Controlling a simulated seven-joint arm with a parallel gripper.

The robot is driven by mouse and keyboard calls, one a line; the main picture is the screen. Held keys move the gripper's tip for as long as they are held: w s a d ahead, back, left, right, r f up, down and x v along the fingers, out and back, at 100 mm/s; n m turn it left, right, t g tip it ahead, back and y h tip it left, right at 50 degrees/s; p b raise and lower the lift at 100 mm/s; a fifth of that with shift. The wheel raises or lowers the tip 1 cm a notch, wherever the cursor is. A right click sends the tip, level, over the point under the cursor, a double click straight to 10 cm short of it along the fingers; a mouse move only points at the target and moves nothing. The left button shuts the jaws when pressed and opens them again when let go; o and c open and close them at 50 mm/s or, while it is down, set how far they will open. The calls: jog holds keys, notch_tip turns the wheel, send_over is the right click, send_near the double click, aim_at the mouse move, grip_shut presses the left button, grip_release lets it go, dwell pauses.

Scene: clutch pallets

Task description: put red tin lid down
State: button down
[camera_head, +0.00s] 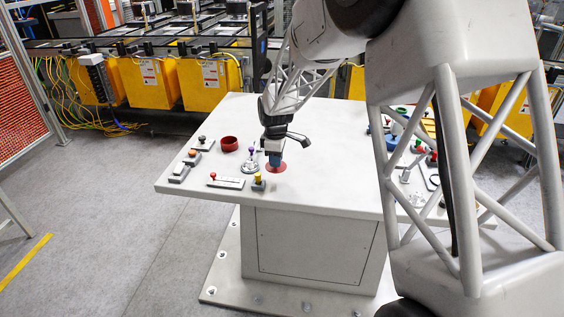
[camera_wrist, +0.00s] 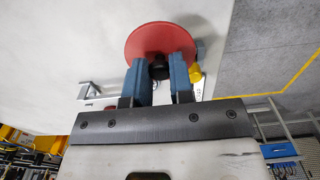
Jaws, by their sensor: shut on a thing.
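The red tin lid (camera_wrist: 160,38) is a flat red disc with a dark knob at its centre. My gripper (camera_wrist: 164,72) is shut on the lid's dark knob, with a blue finger on each side of it. In the head view the red lid (camera_head: 276,168) shows just below my gripper (camera_head: 275,160), over the white table. Whether the lid touches the table top or hangs a little above it, I cannot tell.
The white table (camera_head: 310,190) carries a red cup-like ring (camera_head: 229,144), a purple-knobbed piece (camera_head: 251,162), a yellow-knobbed piece (camera_head: 258,181) close to the lid, and a red-knobbed bar (camera_head: 226,182). Several grey pieces stand at the left edge. More parts stand at the right.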

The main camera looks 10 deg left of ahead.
jog(key=s+d, duration=0.1)
jog(key=d, duration=0.3)
jog(key=s+d+f, duration=0.1)
jog(key=shift+s+d+f, duration=0.1)
jog(key=shift+s+d, duration=0.25)
jog(key=shift+d, duration=0.05)
jog(key=w+a, duration=0.2)
jog(key=w, duration=0.3)
jog(key=w+a+f, duration=0.1)
jog(key=w+a, duration=0.1)
jog(key=w, duration=0.3)
jog(key=w+a, duration=0.1)
jog(key=w, duration=0.4)
jog(key=shift+a+f, duration=0.2)
jog(key=shift+a, duration=0.2)
jog(key=shift+f, duration=0.1)
jog(key=shift+f, duration=1.7)
jog(key=shift+f, duration=0.1)
